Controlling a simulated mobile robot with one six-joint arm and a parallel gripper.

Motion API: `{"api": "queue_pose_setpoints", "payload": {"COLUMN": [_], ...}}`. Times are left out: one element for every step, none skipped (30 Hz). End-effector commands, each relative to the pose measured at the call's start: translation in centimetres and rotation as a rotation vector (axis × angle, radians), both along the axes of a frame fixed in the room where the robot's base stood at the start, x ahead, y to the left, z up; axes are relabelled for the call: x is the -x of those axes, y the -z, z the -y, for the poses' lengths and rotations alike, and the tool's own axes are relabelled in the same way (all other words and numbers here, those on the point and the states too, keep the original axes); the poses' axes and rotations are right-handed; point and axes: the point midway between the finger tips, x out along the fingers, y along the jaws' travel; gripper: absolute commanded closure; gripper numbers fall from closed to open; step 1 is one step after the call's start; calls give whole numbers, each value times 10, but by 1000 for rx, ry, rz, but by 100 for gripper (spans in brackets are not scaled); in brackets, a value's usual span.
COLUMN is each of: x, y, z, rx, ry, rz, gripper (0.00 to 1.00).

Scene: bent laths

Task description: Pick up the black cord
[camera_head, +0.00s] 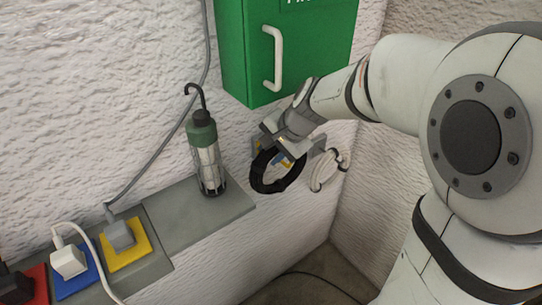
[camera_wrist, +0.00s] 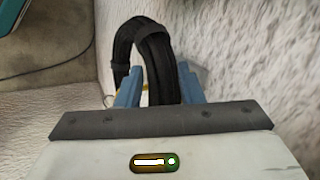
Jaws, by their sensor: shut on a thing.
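The black cord (camera_head: 270,184) is a coiled loop, hanging by the wall below the green cabinet. It also shows in the wrist view as a thick black coil (camera_wrist: 147,42) with a band around it. My gripper (camera_head: 284,158) is at the top part of the loop. In the wrist view its two blue fingers (camera_wrist: 160,88) stand on either side of the coil and are shut on it. Whether the coil still touches a hook behind it is hidden.
A white coiled cord (camera_head: 325,172) hangs close to the right of the black one. A green cabinet (camera_head: 290,50) is just above. A grey ledge (camera_head: 228,205) at the left bears a caged work lamp (camera_head: 205,155) and several plugs in coloured sockets (camera_head: 124,243).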

Motion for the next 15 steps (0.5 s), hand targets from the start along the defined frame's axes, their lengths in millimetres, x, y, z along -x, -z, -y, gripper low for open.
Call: {"api": "queue_pose_setpoints", "payload": {"x": [-1,0,2,4,5,7,9,11,14,17,19,23,26,29,34], "y": [-6,-6,-5,-5,-5,-5,-5,-5,-5,-5,-4,-4,-5,-4,-4], "z": [0,1,4,5,7,10,12,14,17,20,23,27,31,34,40], "rx": [0,0,1,0,-1,0,0,1,0,1,0,0,0,0,0], "ry": [-1,0,1,1,2,2,2,2,2,3,3,3,3,3,6], "rz": [5,5,4,4,4,3,3,4,5,5,5,5,5,5,5], "gripper": [100,100,100,100,100,100,100,100,100,100,100,100,100,100,100]}}
